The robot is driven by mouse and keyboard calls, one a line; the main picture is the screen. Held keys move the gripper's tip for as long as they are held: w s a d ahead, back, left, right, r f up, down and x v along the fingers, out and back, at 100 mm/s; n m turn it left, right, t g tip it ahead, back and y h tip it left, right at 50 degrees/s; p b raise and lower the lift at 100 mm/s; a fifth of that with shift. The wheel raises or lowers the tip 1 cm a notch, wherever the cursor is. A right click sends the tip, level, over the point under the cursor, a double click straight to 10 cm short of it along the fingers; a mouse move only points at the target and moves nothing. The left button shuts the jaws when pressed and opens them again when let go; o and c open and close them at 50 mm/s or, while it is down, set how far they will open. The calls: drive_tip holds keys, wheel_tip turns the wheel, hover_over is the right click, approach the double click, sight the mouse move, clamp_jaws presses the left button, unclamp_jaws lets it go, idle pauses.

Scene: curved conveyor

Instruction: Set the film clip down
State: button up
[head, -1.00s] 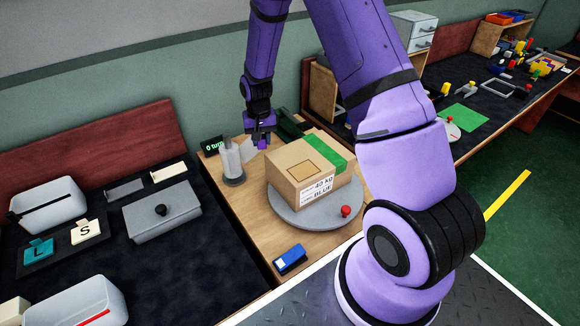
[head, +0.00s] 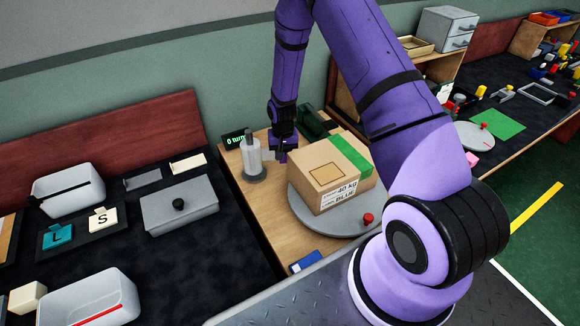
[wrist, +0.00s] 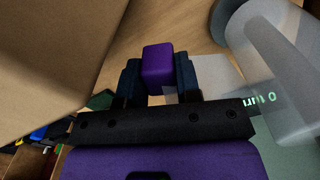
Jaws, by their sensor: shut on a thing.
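My gripper (wrist: 158,72) points down over the wooden table between the carton and the clear dispenser, near the table's back. In the wrist view its dark blue fingers are shut on a small purple block, which I take to be the film clip (wrist: 158,66). Wood shows beyond the clip; I cannot tell whether it touches the table. In the head view the gripper (head: 283,152) is just behind the carton's left corner, and the clip is hard to tell from my purple arm.
The carton (head: 313,180) with green tape sits on a grey turntable (head: 318,222) with a red knob. A clear dispenser (head: 252,160) stands left of my gripper by a small display (head: 235,138). A dark green device (head: 315,122) is behind. A blue object (head: 305,262) lies in front.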

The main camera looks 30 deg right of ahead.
sight(284, 172)
drive_tip(key=shift+f, duration=2.75)
drive_tip(key=shift+f, duration=0.15)
drive_tip(key=o, duration=0.9)
